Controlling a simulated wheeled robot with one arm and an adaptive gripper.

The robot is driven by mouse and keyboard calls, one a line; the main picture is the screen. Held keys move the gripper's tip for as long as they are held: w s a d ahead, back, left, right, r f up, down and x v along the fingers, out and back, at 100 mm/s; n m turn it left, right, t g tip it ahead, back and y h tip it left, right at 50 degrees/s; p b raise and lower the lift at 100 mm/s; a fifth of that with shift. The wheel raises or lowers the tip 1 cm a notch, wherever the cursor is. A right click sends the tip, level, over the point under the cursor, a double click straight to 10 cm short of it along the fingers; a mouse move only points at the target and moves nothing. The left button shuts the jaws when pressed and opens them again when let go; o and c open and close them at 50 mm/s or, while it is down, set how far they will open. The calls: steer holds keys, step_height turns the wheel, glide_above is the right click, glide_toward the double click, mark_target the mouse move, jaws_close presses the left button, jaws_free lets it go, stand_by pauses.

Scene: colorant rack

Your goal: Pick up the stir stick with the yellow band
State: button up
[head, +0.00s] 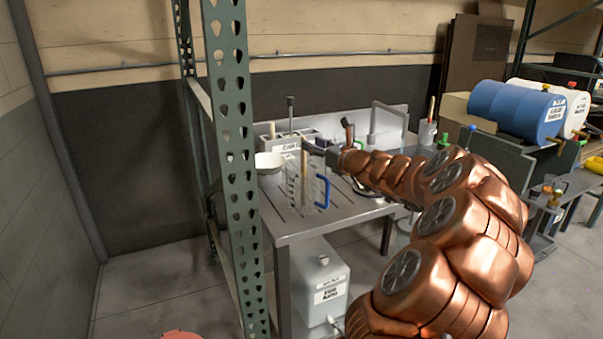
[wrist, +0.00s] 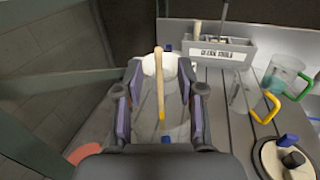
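A wooden stir stick (wrist: 159,80) with a yellow band near its lower visible end is in the middle of the wrist view. In the head view a wooden stick (head: 305,172) stands at a clear pitcher (head: 315,190) with a blue handle on the metal table. My gripper (wrist: 160,98) is open, with one finger on each side of the stick and gaps between. In the head view my gripper (head: 318,148) is above and near the pitcher, partly hidden by my arm. The stick's lower end is hard to make out.
A white bowl (head: 270,162) sits behind the pitcher. A grey labelled bin (wrist: 222,52) stands at the back with upright tools. A pitcher with a yellow handle (wrist: 264,108) is to the right. A green perforated rack post (head: 240,170) rises at the table's left.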

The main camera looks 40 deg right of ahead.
steer(key=w, duration=0.4)
steer(key=shift+w+d+f, duration=0.1)
steer(key=shift+w+d, duration=0.05)
steer(key=shift+w, duration=0.25)
jaws_close()
